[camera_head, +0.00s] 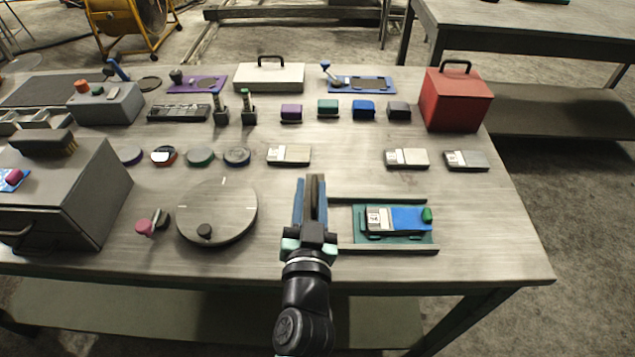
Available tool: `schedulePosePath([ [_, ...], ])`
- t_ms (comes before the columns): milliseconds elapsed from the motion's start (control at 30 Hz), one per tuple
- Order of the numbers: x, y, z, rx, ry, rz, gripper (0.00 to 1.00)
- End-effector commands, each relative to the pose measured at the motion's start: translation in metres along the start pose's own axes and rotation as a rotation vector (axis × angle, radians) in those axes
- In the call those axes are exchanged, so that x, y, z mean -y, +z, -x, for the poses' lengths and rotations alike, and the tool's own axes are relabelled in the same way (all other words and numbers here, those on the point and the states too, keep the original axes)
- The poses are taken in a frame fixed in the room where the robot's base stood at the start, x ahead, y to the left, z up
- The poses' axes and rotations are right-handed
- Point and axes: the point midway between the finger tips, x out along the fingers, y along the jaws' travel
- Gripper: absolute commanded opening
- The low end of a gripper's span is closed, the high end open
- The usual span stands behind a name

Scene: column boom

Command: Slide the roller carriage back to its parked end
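The roller carriage (361,233) is a green plate between two dark rails (390,250) at the right front of the table. It sits at the right end of the track, with bare track to its left. On it lies a blue and grey block (404,219) with a white label, and a green knob (427,214) stands at its right edge. My gripper (313,188) is left of the carriage and apart from it in the picture, over the track's left end, which it partly hides. Its fingers point away from the camera, and their gap is not clear.
A round grey turntable (218,215) is left of my gripper, and a grey drawer box (75,195) is at far left. Labelled blocks (407,158) lie behind the track. A red box (456,100) stands at back right. The table's right front corner is clear.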

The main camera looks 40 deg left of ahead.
Motion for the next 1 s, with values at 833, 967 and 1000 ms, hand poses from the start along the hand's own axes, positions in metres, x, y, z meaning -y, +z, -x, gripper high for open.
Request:
schedulePosePath([
  [833, -0.001, 0.006, 0.074, 0.006, 0.0, 0.001, 0.43],
  [967, 0.0, 0.005, 0.096, 0.006, -0.001, 0.0, 0.43],
  [1000, 0.0, 0.005, 0.102, 0.006, -0.002, 0.0, 0.43],
])
